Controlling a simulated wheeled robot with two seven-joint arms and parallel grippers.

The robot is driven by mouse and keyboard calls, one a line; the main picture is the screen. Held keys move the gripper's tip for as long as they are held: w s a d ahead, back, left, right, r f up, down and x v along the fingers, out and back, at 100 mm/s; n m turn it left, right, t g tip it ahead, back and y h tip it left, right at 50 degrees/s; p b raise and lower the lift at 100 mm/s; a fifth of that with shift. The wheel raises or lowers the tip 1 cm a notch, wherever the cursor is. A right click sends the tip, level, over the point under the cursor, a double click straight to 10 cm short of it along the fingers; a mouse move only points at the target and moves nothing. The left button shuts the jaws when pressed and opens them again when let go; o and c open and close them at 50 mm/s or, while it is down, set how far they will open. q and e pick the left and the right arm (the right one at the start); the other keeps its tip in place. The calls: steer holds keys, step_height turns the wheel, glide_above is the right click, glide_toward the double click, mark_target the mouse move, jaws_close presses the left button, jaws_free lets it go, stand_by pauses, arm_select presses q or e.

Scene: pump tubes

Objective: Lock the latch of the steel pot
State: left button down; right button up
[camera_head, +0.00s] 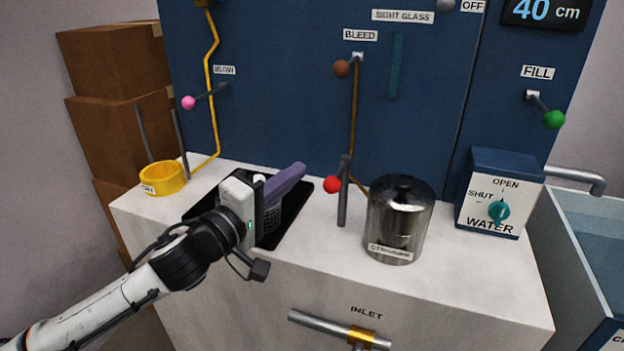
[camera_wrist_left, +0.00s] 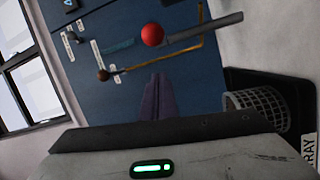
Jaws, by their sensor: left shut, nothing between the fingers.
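The steel pot (camera_head: 385,215) is a shiny lidded cylinder, upright on the white counter in the head view, with a small label low on its front. Left of it, a grey upright bar (camera_head: 343,208) carries a red ball (camera_head: 332,184). I cannot tell whether this is the pot's latch. The wrist view also shows the red ball (camera_wrist_left: 152,34) and bar (camera_wrist_left: 215,27). My left gripper (camera_head: 297,171), with purple fingers, is shut and empty above the black tray, left of the red ball and apart from it. The fingers also show in the wrist view (camera_wrist_left: 157,98).
A black tray (camera_head: 298,208) holds a grey mesh basket (camera_wrist_left: 258,104). A yellow cup (camera_head: 165,178) stands at the counter's left. The water valve box (camera_head: 492,205) stands right of the pot, and a blue panel (camera_head: 290,90) rises behind. Counter in front of the pot is clear.

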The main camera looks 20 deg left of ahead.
mark_target(338, 174)
arm_select(q)
steer(key=shift+w+d+f+p, duration=0.15)
steer(key=shift+d+f, duration=0.05)
steer(key=shift+d, duration=0.8)
steer(key=shift+w+d+f+p, duration=0.1)
steer(key=shift+d+f+p, duration=0.05)
steer(key=shift+d, duration=0.8)
steer(key=shift+d, duration=0.1)
